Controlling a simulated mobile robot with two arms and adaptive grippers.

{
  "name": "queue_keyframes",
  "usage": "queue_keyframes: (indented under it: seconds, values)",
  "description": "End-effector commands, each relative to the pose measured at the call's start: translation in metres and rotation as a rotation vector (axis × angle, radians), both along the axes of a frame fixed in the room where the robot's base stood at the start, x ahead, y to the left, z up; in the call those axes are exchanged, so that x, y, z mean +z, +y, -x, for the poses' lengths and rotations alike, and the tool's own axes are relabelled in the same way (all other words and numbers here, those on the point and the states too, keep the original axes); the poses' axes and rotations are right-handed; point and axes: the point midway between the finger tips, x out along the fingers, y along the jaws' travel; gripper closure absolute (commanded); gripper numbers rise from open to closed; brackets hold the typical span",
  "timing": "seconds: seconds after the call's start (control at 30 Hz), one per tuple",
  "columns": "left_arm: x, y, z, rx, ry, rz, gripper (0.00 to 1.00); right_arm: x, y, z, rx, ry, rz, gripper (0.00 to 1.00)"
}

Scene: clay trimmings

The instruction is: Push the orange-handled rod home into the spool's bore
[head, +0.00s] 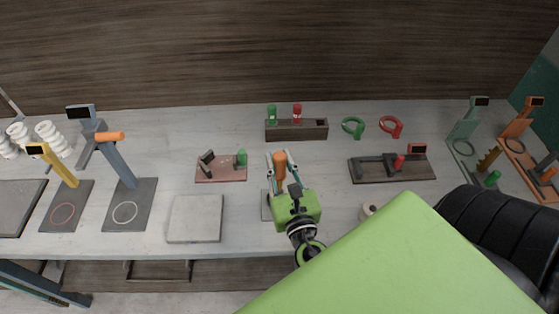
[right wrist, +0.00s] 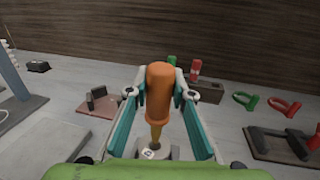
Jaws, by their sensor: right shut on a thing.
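The orange-handled rod (head: 279,162) stands upright in my right gripper (head: 279,160). In the right wrist view, the orange handle (right wrist: 160,85) sits between the two teal-sided fingers, and its narrower yellowish shaft (right wrist: 155,132) points down. The fingers are shut on the handle. Below the shaft is a pale grey piece with a dark mark on top (right wrist: 148,154), which looks like the spool; most of it is hidden by the gripper. I cannot tell how deep the shaft is in the bore. My left gripper is not in view.
A grey square slab (head: 195,217) lies left of my gripper. A reddish base (head: 221,174) and a dark block with green and red pegs (head: 296,130) stand behind. A dark fixture (head: 392,170) and a small cream roll (head: 368,210) are to the right.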

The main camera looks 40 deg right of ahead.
Motion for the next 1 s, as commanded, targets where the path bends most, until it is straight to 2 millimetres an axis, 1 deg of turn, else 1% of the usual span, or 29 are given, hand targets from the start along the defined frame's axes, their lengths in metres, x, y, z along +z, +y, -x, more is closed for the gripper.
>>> queue_keyframes:
  seconds: [0.03,0.7,1.0]
  values:
    - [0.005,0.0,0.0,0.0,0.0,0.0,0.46,0.006,0.0,0.0,0.0,-0.002,0.001,1.0]
    - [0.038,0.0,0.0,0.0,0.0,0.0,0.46,0.039,0.0,0.0,0.0,-0.001,0.0,1.0]
    - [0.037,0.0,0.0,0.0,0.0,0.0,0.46,0.039,0.0,0.0,0.0,-0.001,0.0,1.0]
